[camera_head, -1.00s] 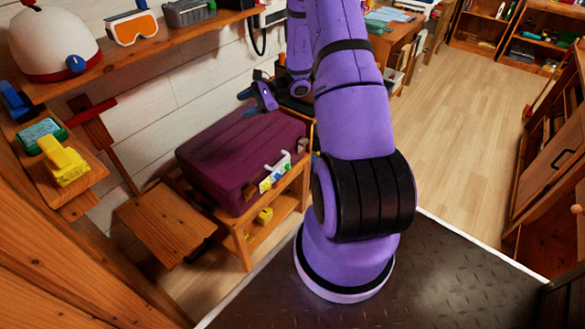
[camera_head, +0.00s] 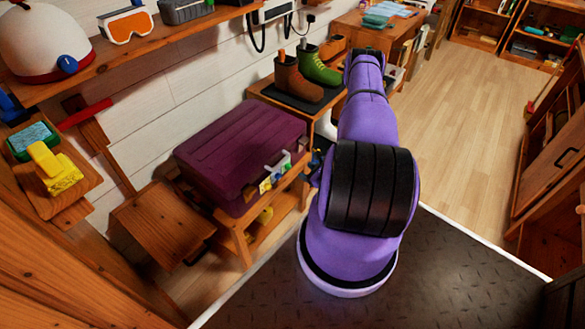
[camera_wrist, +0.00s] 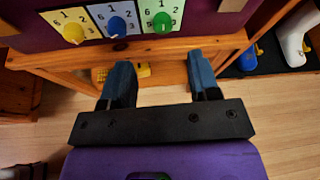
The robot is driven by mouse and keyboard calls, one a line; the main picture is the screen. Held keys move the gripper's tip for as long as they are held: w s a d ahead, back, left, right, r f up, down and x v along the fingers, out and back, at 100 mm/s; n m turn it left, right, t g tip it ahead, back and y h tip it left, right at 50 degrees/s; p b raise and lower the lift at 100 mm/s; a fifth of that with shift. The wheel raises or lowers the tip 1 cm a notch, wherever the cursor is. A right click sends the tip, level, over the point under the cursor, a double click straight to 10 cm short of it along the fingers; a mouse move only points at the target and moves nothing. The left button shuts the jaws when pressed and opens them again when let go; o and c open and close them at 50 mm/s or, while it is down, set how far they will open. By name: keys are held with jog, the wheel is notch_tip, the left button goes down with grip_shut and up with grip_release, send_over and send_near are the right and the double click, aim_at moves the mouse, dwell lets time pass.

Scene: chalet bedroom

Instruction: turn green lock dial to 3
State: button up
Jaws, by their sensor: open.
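The green lock dial (camera_wrist: 162,22) sits on a pale green numbered plate on the front of the purple case (camera_head: 238,155). The blue dial (camera_wrist: 117,27) and yellow dial (camera_wrist: 73,32) are to its left on their own plates. I cannot tell which number the green dial points at. In the head view the dials show small at the case's front, near the yellow dial (camera_head: 265,186). My gripper (camera_wrist: 159,77) is open and empty, its two blue-tipped fingers below the plates and apart from the dials. In the head view it is largely hidden by my arm.
The case rests on a wooden stand (camera_head: 236,236) with a yellow item on its lower shelf. A brown boot (camera_head: 297,80) and a green boot (camera_head: 319,68) stand on a bench behind it. A wooden stool (camera_head: 163,222) is at left. Open floor (camera_head: 460,130) lies right.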

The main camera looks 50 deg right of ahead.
aim_at(290, 168)
jog(key=x, duration=0.5)
jog(key=f+x, duration=0.1)
jog(key=x, duration=0.4)
jog(key=shift+d+f, duration=0.2)
jog(key=c, duration=0.9)
